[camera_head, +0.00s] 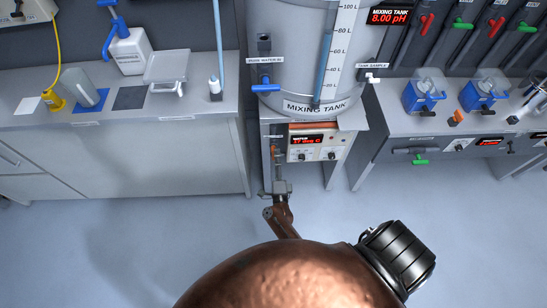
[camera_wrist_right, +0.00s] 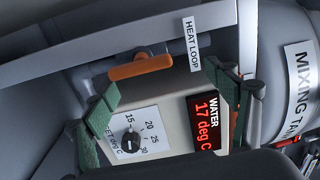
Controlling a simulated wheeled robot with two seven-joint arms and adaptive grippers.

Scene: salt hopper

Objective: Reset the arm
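My right gripper (camera_head: 283,186) is low in front of the heater unit under the mixing tank in the head view. In the right wrist view its two green fingers (camera_wrist_right: 162,80) are spread apart with nothing between them. Beyond them is an orange valve handle (camera_wrist_right: 140,68) on a pipe by the HEAT LOOP label (camera_wrist_right: 191,43). The handle lies roughly level in that view, and the fingers look apart from it. My right arm's copper links fill the bottom of the head view and hide the floor there. My left gripper is not in view.
The mixing tank (camera_head: 290,60) stands above the heater unit (camera_head: 318,142), whose display reads WATER 17 deg C in the wrist view. A bench with a bottle (camera_head: 128,52) is at left. Another bench with blue devices (camera_head: 424,95) is at right. Open floor (camera_head: 130,235) lies in front.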

